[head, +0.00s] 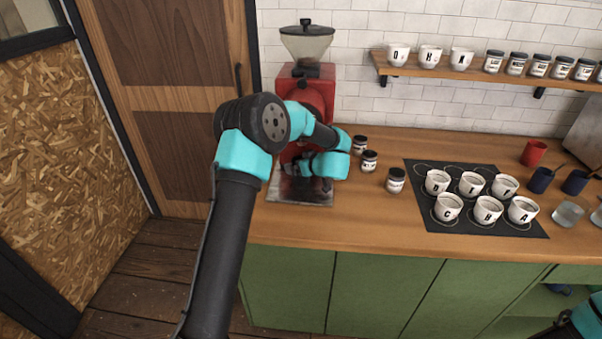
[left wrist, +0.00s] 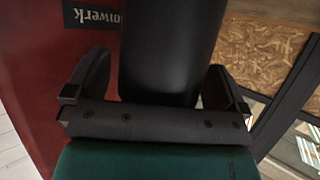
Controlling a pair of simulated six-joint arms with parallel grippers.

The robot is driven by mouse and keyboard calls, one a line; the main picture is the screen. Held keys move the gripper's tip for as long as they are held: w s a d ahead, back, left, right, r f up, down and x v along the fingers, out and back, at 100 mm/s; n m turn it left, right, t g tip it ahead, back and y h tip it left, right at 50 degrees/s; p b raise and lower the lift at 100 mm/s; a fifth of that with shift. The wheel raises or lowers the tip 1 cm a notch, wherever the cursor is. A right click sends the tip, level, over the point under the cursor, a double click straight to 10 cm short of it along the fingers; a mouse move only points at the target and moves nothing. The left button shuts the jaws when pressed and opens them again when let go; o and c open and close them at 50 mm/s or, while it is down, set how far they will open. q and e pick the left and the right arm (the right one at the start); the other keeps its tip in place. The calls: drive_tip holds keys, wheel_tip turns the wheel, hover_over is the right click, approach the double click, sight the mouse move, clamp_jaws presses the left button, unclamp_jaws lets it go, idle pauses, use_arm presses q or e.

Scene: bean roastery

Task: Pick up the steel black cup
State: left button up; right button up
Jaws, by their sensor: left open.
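A smooth black cylinder (left wrist: 168,45), which looks like the steel black cup, stands between the two fingers of my left gripper (left wrist: 158,78) in the left wrist view. The fingers are apart, one on each side of it; I cannot tell whether either touches it. In the head view my left gripper (head: 300,165) is low in front of the red grinder (head: 312,95), just above its metal base plate (head: 300,193). There my gripper and wrist hide the cup. My right gripper is out of view; only a bit of that arm shows at the bottom right corner.
Small dark-lidded jars (head: 395,181) stand right of the grinder. A black mat (head: 425,171) holds several white lettered cups. A red cup (head: 534,153), blue cups (head: 541,180) and a glass (head: 567,214) stand farther right. The counter's front strip (head: 370,225) is clear.

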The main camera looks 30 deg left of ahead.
use_arm(q)
drive_tip(key=shift+c, duration=0.4)
drive_tip(key=c, duration=1)
